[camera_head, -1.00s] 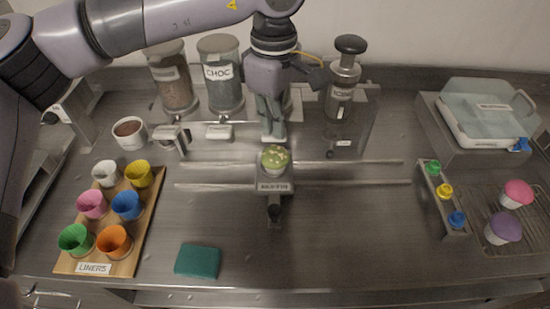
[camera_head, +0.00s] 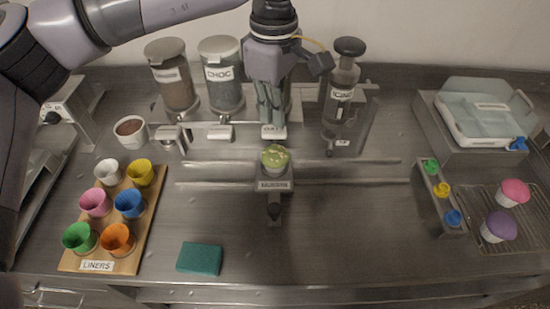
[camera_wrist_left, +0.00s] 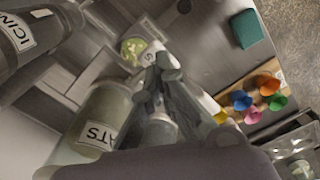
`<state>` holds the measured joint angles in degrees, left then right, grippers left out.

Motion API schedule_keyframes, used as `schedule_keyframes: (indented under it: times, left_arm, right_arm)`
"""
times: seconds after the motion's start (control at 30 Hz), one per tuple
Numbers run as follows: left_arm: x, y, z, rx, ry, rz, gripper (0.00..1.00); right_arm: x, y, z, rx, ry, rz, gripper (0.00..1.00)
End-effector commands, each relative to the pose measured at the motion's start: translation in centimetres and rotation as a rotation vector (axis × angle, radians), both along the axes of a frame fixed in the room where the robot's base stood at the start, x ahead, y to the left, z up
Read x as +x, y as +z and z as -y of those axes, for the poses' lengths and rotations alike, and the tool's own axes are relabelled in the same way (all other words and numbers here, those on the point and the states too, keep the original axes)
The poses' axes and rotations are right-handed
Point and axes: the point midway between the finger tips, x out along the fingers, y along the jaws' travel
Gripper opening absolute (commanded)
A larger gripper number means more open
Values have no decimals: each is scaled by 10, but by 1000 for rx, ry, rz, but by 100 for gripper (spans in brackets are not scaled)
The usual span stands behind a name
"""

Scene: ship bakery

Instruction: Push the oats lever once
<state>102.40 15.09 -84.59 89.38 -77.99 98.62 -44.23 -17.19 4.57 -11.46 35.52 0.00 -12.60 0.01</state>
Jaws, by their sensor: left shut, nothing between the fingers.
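The oats dispenser is a clear jar with a cut-off "ATS" label in the left wrist view (camera_wrist_left: 105,110). In the head view it is mostly hidden behind my left gripper (camera_head: 271,118). The oats lever (camera_head: 274,132) is a small pale paddle at the dispenser's front. My left gripper is shut and empty, pointing down at the lever. In the left wrist view its fingertips (camera_wrist_left: 165,65) overlap the lever's label, of which an "S" shows. I cannot tell whether they touch. A green-topped cup (camera_head: 275,157) stands in the holder (camera_head: 274,185) in front of the lever.
The choc dispenser (camera_head: 222,85) and another jar (camera_head: 173,85) stand left of the gripper, the icing dispenser (camera_head: 341,100) right. A liner board (camera_head: 148,222), teal sponge (camera_head: 200,258), and cooling rack (camera_head: 520,238) lie nearer. The middle front counter is clear.

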Motion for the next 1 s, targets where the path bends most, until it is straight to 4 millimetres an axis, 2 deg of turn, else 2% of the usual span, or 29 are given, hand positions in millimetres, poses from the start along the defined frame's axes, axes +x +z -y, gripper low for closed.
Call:
schedule_keyframes:
  times: [0.27,0.8,1.0]
  left_arm:
    - [0,6,0,0,0,1,0]
    - [0,58,0,1,0,0,0]
    - [0,60,0,0,0,0,0]
  right_arm:
    - [0,4,0,0,0,0,45]
    - [0,34,0,0,0,0,45]
    - [0,34,0,0,0,0,45]
